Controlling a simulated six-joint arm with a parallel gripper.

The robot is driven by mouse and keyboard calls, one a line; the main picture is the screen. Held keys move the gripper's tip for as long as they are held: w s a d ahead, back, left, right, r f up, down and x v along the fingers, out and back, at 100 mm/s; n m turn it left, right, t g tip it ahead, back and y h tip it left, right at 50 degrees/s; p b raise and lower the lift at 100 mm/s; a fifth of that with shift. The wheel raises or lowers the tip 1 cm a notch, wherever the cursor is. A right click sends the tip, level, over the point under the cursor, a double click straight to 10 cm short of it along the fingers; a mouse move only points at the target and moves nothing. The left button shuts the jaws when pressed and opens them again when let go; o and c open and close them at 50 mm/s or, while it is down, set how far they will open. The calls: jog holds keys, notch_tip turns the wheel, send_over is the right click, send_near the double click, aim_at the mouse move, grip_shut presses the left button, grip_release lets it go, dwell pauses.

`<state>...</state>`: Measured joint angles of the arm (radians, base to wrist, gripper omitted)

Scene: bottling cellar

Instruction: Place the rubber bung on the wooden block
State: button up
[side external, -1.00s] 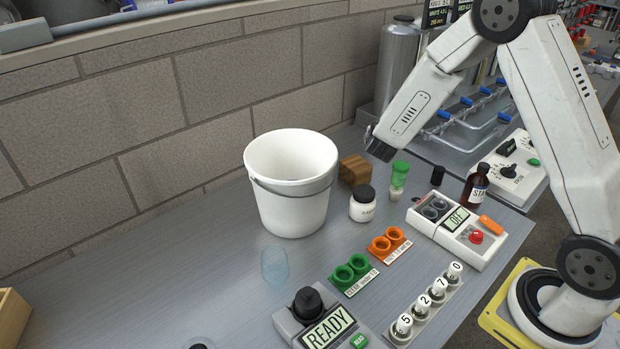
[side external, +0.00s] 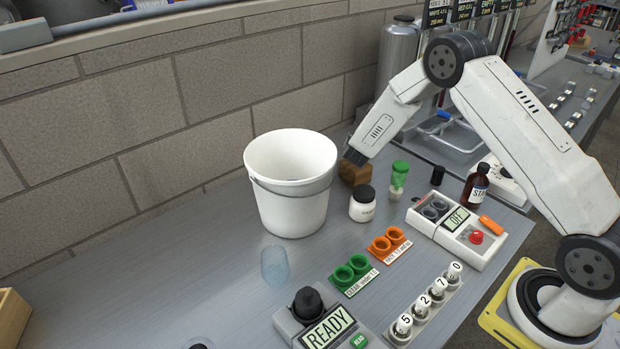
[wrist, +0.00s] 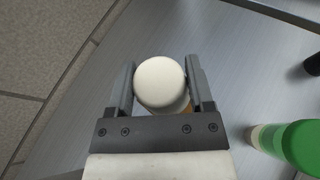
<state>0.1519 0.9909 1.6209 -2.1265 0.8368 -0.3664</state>
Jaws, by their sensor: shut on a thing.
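My gripper (wrist: 160,88) is shut on the rubber bung (wrist: 161,82), a cream-white thing with a round top, seen between the fingers in the wrist view. A small brown strip of the block (wrist: 187,107) shows beside the bung in the wrist view. The bung is hidden in the side view, and I cannot tell whether it touches the block.
The white bucket (side external: 291,205) stands close on the left of the block. A white jar with a black lid (side external: 362,206) and a green-topped bottle (side external: 398,176) stand in front and to the right. The brick wall (side external: 230,120) is close behind.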

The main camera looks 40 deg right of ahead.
jog(key=shift+w+d+f, duration=0.1)
jog(key=shift+w+f, duration=0.15)
jog(key=shift+f, duration=1.6)
jog(key=shift+f, duration=0.15)
jog(key=o, duration=1.3)
jog(key=shift+s+a+r, duration=0.2)
jog(key=shift+a+r, duration=0.1)
jog(key=shift+a, duration=0.05)
jog(key=v, duration=1.1)
